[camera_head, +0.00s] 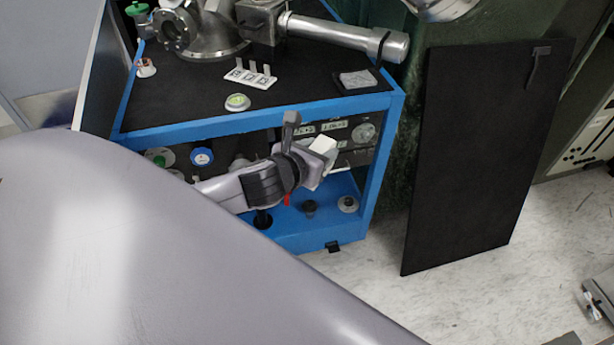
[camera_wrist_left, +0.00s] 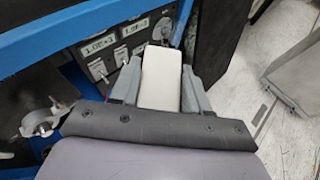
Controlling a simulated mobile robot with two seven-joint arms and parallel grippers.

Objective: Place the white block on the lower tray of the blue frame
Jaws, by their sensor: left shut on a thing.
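The white block (camera_head: 322,146) is held between the fingers of my left gripper (camera_head: 318,160), in front of the opening of the blue frame (camera_head: 385,130). In the left wrist view the white block (camera_wrist_left: 161,77) sits lengthwise between the two grey fingers of my left gripper (camera_wrist_left: 160,85). The lower tray (camera_head: 330,205) is the blue shelf at the bottom of the frame, below the gripper. My left arm hides part of that tray. My right gripper is not in view.
Dark round knobs and a grey disc (camera_head: 347,204) sit on the lower tray. A panel with labelled gauges (camera_head: 364,133) is behind the gripper. A black board (camera_head: 480,150) leans at the right. The frame's top carries metal vacuum parts (camera_head: 340,36).

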